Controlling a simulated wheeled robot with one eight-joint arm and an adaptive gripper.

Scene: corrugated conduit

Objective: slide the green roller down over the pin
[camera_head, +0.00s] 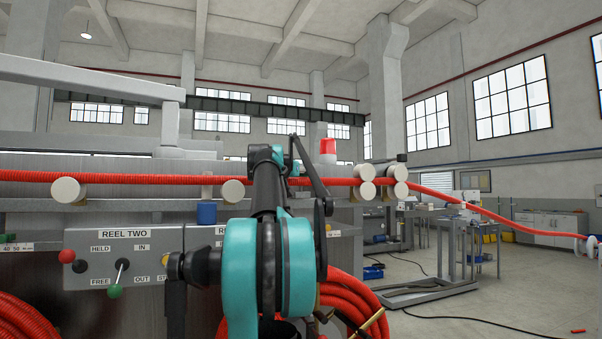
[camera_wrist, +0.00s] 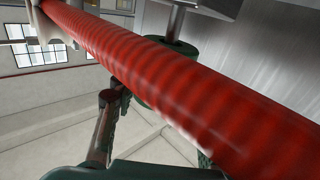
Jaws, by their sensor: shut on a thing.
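The green roller (camera_wrist: 152,90) is dark green and shows in the wrist view behind the red corrugated conduit (camera_wrist: 160,65), which hides its middle. The grey metal pin (camera_wrist: 176,22) runs from a grey block to the roller's end, in line with it. I cannot tell how far the pin reaches inside. My gripper (camera_wrist: 150,112) is shut on the roller; one finger shows left of the conduit, the other is mostly hidden by it. In the head view my gripper (camera_head: 290,165) is at the conduit, and my arm hides the roller and pin.
The REEL TWO panel (camera_head: 125,255) with lever knobs is at lower left. Red conduit coils (camera_head: 345,295) lie beside my arm. Floor at right is mostly open.

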